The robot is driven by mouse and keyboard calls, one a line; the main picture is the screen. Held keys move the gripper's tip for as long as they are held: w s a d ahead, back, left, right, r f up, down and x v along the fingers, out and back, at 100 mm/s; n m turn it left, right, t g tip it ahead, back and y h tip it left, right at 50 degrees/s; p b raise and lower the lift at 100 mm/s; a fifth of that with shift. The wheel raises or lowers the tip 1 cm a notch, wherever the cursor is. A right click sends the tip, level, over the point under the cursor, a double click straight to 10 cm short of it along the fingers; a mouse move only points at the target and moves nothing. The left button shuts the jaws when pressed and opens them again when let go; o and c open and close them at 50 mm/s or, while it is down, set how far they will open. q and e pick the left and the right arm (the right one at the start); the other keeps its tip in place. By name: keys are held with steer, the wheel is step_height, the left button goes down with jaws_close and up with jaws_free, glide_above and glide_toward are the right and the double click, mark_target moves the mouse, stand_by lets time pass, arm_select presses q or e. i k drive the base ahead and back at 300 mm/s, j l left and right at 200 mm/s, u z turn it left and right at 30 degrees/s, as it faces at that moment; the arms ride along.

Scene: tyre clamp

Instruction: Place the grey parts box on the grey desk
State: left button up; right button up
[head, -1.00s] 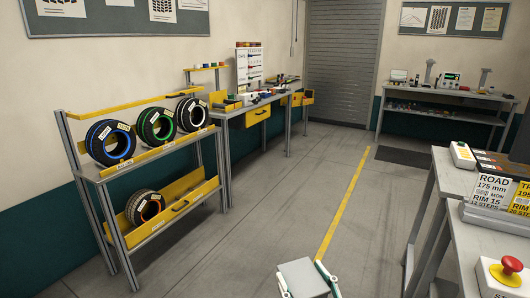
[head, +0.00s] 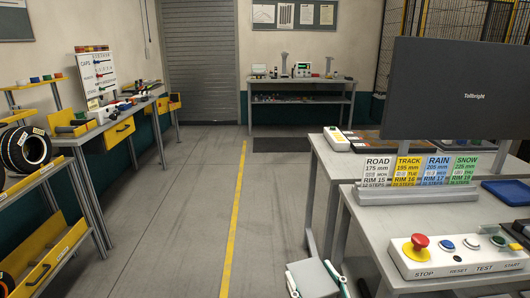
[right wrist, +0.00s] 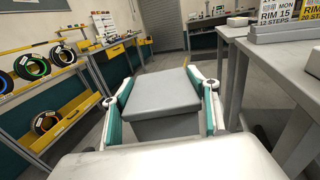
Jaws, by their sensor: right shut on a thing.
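The grey parts box (head: 314,279) is at the bottom of the head view, cut off by the lower edge. My right gripper (head: 320,281) is shut on it, with a greenish-white finger along each side. In the right wrist view the same box (right wrist: 160,92) shows its flat grey top and front face between the two fingers (right wrist: 162,110). A grey desk (head: 385,212) stands to the right of the box, and another grey table (head: 302,83) stands at the back wall. I cannot tell which one is the task's desk. My left gripper is not in view.
The right desk carries a row of tyre cards (head: 420,171), a monitor (head: 455,88), a button box (head: 455,257) and a blue tray (head: 508,191). A tyre rack (head: 40,180) and a workbench (head: 110,120) line the left. The floor (head: 190,210) between is clear.

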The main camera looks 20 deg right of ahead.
mark_target(409, 224)
steer(key=i+j+z, duration=0.2)
steer(key=z, duration=0.25)
steer(key=i+j+z, duration=0.3)
steer(key=z, duration=0.15)
